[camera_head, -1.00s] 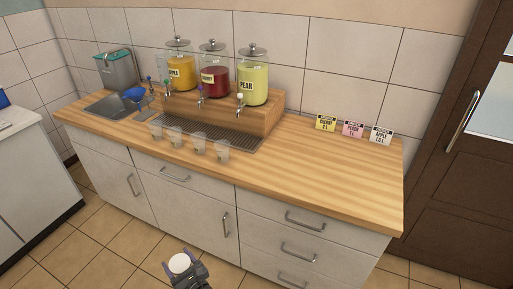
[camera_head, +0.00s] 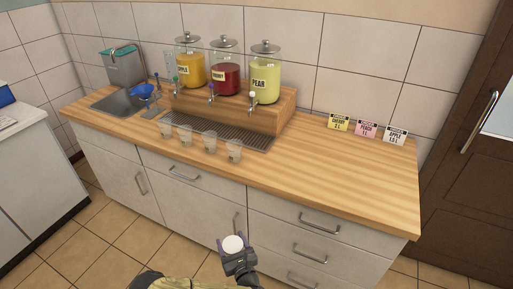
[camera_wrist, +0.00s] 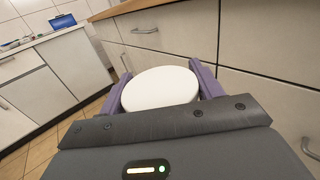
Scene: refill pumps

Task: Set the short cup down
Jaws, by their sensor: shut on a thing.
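My gripper (camera_head: 233,246) is in front of the cabinet, low and below the countertop edge. It is shut on a white round thing, which I take to be the short cup (camera_head: 233,244). In the wrist view the cup (camera_wrist: 160,88) shows a flat white round top between the two purple fingers of my gripper (camera_wrist: 168,85). Its sides and lower part are mostly hidden. The cup is apart from the wooden countertop (camera_head: 335,185).
Several clear cups (camera_head: 209,141) stand in a row along the counter's front, before the drip grate (camera_head: 225,128). Three dispensers (camera_head: 265,80) stand on a wooden riser behind. Three label cards (camera_head: 367,129) stand at back right. A sink (camera_head: 118,98) is at left. The counter's right half is bare.

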